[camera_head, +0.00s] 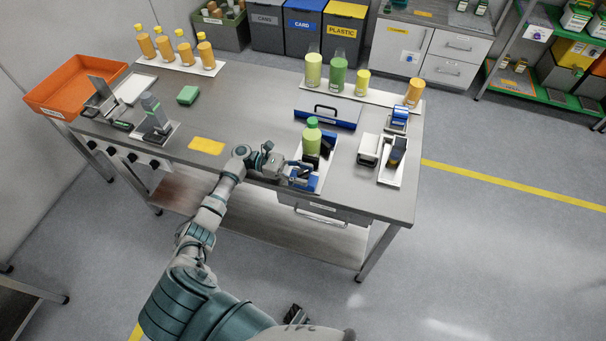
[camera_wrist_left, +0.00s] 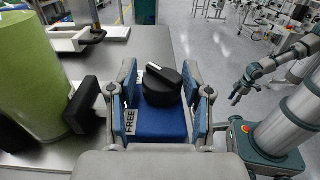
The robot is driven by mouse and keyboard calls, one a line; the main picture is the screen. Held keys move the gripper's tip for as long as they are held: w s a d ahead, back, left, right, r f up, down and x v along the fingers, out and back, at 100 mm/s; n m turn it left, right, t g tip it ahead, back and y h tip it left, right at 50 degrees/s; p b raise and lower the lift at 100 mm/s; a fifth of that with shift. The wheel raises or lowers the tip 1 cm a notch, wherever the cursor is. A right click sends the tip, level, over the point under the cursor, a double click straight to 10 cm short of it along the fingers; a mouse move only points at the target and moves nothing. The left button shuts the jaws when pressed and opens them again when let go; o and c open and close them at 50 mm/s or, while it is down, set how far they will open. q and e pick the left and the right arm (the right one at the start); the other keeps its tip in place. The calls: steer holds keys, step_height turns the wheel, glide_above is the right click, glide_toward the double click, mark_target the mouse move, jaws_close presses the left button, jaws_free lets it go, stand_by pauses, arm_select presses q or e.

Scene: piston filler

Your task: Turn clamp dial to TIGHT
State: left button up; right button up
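The black clamp dial (camera_wrist_left: 163,84) sits on a blue block (camera_wrist_left: 160,124) in the left wrist view. Its raised grip has a white line slanting to the upper left, and a FREE label (camera_wrist_left: 130,122) is on the block's left side. My left gripper (camera_wrist_left: 160,88) is open with one finger on each side of the dial; a gap shows at the left finger. In the head view my left gripper (camera_head: 291,171) is at the blue clamp by the front edge of the table, and the dial is mostly hidden. My right gripper (camera_wrist_left: 240,93) appears small in the left wrist view; its opening is unclear.
A green bottle (camera_head: 311,138) stands beside the clamp and fills the left of the wrist view (camera_wrist_left: 38,70). A blue-edged plate (camera_head: 327,109) lies behind it. A white device (camera_head: 368,150) stands to the right.

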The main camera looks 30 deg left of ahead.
arm_select(q)
steer(key=shift+f, duration=0.1)
steer(key=v, duration=1.2)
steer(key=shift+a, duration=0.1)
stand_by(0.4)
steer(key=shift+f, duration=0.1)
